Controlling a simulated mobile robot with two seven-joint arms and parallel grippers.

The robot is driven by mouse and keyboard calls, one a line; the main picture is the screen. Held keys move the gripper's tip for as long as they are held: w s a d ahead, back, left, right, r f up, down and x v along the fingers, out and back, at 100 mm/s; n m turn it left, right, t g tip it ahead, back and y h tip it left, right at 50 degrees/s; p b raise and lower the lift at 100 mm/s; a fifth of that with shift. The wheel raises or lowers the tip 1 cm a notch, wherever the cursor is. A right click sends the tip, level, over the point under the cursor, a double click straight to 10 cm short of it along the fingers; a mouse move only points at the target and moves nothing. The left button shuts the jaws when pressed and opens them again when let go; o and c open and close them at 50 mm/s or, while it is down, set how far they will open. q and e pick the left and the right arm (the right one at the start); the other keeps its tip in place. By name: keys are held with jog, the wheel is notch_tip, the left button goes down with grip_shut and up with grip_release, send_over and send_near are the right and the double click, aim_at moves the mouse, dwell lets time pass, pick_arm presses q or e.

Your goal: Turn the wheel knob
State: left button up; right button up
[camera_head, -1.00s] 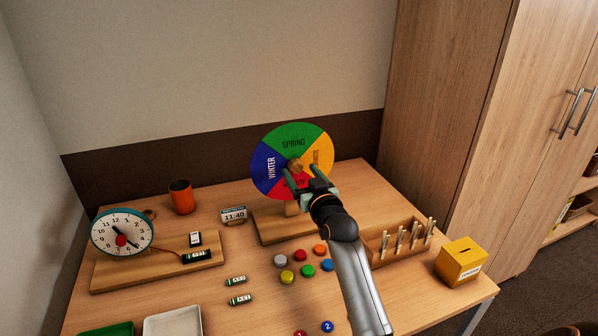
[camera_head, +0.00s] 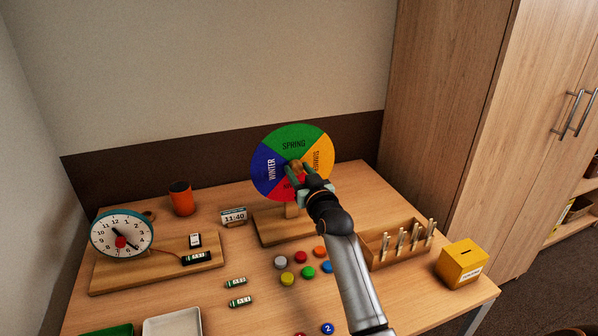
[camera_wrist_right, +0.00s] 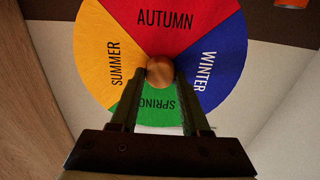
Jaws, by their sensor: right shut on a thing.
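The season wheel (camera_head: 293,137) stands upright on a wooden base (camera_head: 268,232) at the back of the table. It has green SPRING at the top, yellow SUMMER at the right, red at the bottom and blue WINTER at the left. Its round wooden knob (camera_wrist_right: 160,71) is at the centre. My right gripper (camera_head: 299,168) reaches the wheel from the front and is shut on the knob. In the right wrist view its fingers (camera_wrist_right: 160,88) lie on either side of the knob. The gripper partly covers the red sector. My left gripper is not in view.
A clock (camera_head: 122,234) on a wooden board, an orange cup (camera_head: 181,198) and a small 11:40 display (camera_head: 233,216) stand at the left. Coloured buttons (camera_head: 308,272) lie in front of the wheel. A wooden rack (camera_head: 385,258) and a yellow box (camera_head: 462,262) are at the right.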

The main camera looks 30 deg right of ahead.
grip_shut()
